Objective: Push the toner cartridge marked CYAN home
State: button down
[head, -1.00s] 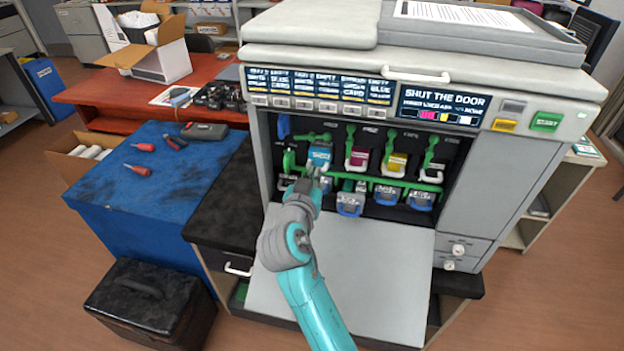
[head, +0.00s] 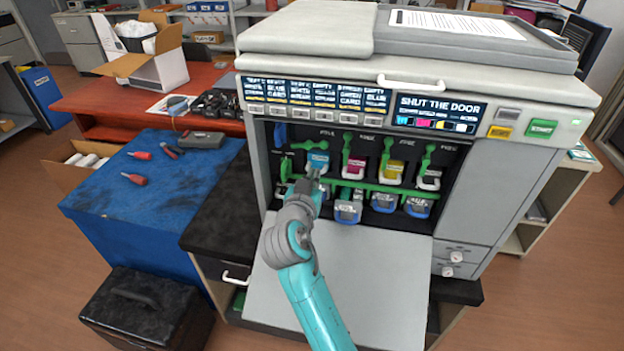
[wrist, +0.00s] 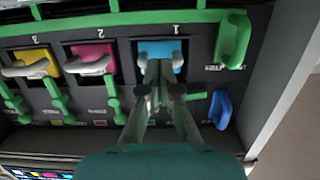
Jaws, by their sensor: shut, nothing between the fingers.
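The cyan toner cartridge (head: 317,158) sits in the leftmost upper slot of the open printer. In the wrist view, where the slots appear inverted, the cyan cartridge (wrist: 176,64) is in slot 1, with a pale handle across its front. My gripper (head: 316,177) is shut and empty, its fingertips right at the cartridge's front. In the wrist view my gripper (wrist: 163,75) covers the middle of the handle; I cannot tell whether it still touches. The cyan front looks about level with the neighbouring ones.
The magenta cartridge (head: 353,168) and yellow cartridge (head: 390,172) sit to the right, with green levers (head: 347,147) above. Blue-handled containers (head: 348,212) stand below a green rail. The lowered door (head: 350,270) lies under my arm. A display (head: 437,112) reads "SHUT THE DOOR".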

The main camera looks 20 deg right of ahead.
jog(key=f+v, duration=0.1)
jog(key=v, duration=0.8)
jog(key=shift+f, duration=0.15)
jog(key=shift+f, duration=0.1)
dwell(0.3)
jog(key=s+f+n+y, duration=0.2)
jog(key=s+f, duration=0.4)
jog(key=s+f+n+y, duration=0.3)
jog(key=s+f, duration=0.3)
jog(key=s+f+n+t+y, duration=0.1)
jog(key=s+f+n+y, duration=0.1)
jog(key=s+f, duration=0.4)
jog(key=shift+s+a+f+n+y, duration=0.25)
jog(key=shift+s+f+n+y, duration=0.15)
jog(key=shift+s+n, duration=0.1)
jog(key=s+r+y, duration=0.1)
jog(key=s+r, duration=0.1)
jog(key=s, duration=1)
jog(key=s+r, duration=0.3)
jog(key=s, duration=0.9)
jog(key=shift+s+m+t+y, duration=0.3)
jog(key=shift+s+m+y, duration=0.1)
